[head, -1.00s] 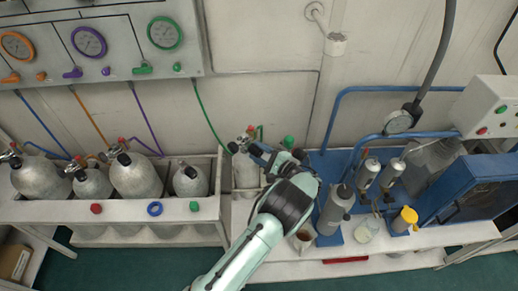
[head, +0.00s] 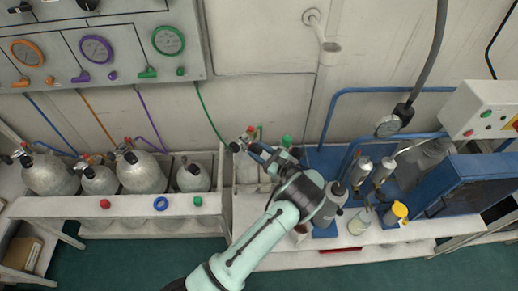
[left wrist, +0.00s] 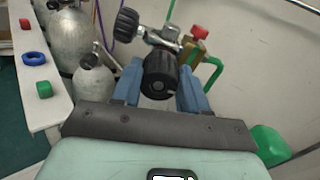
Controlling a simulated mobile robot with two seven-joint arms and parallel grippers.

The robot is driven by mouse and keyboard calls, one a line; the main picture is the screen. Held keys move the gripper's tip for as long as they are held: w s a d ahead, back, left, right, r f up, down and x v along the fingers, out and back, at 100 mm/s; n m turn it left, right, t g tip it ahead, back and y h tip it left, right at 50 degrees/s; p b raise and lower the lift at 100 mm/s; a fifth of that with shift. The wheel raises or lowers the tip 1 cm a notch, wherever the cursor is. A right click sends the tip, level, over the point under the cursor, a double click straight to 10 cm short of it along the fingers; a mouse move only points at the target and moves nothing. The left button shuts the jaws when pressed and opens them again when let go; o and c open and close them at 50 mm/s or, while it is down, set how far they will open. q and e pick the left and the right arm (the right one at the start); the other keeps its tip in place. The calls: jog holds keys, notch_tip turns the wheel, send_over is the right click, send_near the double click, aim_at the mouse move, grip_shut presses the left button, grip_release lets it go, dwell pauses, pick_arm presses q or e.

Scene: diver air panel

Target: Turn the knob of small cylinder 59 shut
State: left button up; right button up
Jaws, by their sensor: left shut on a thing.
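A small grey cylinder (head: 247,172) stands in the middle of the rack, partly hidden by my left arm. Its number cannot be read. Its valve has a black knob (left wrist: 160,72) facing the left wrist camera, a second black knob (left wrist: 126,22) at the upper left, and a brass part with a red cap (left wrist: 201,33). My left gripper (head: 258,152) is at this valve. In the left wrist view its two blue fingers (left wrist: 160,88) stand either side of the facing black knob, shut on it. My right gripper is not in view.
Several larger grey cylinders (head: 139,172) stand in the white rack to the left, with red, blue and green buttons (head: 161,203) on its front. A gauge panel (head: 100,30) hangs above. A grey bottle (head: 329,204) and a blue cabinet (head: 470,185) are to the right.

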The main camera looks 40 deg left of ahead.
pick_arm(q)
jog(key=shift+m, duration=0.3)
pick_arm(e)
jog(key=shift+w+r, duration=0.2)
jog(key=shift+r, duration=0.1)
pick_arm(q)
jog(key=o, duration=1.1)
jog(key=shift+c, duration=0.2)
jog(key=d+b, duration=0.1)
jog(key=d, duration=1.2)
jog(key=shift+s+d, duration=0.2)
jog(key=shift+s, duration=0.15)
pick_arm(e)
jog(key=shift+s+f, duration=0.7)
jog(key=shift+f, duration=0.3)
